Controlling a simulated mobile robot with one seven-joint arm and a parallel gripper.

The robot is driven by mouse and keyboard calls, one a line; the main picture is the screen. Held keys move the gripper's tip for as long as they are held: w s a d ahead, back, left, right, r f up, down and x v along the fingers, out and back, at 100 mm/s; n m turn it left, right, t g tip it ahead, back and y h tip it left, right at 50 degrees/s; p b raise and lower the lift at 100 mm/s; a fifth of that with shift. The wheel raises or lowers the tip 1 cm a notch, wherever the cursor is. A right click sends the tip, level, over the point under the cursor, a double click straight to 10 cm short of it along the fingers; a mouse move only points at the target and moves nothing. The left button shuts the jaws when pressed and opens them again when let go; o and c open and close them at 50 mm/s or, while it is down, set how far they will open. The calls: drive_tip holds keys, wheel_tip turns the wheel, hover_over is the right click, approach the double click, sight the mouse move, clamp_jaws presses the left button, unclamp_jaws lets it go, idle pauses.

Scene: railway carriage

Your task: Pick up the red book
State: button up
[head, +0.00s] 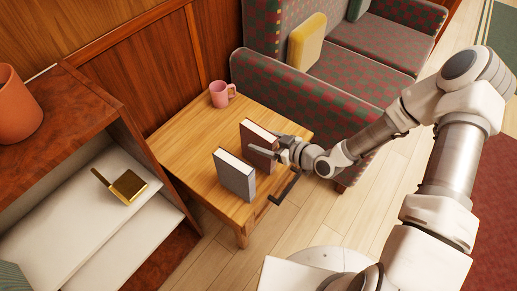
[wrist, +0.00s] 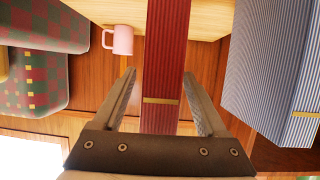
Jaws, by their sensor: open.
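The red book (head: 256,139) stands upright on the wooden table, with its dark red cover and pale page edges showing in the head view. In the wrist view its ribbed red spine (wrist: 167,60) with a gold band runs between my two fingers. My gripper (head: 268,148) is open around the red book, one finger on each side. In the wrist view a gap shows between the book and each finger (wrist: 158,76). Part of the book is hidden behind my gripper in the head view.
A grey-blue book (head: 235,180) stands close beside the red book, also in the wrist view (wrist: 270,65). A pink mug (head: 220,94) is at the back of the table (head: 180,135). A bench seat (head: 300,125) borders the table; a shelf holds a gold-coloured object (head: 128,186).

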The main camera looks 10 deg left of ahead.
drive_tip(key=shift+x, duration=1.15)
clamp_jaws()
drive_tip(key=shift+r, duration=0.1)
idle(0.4)
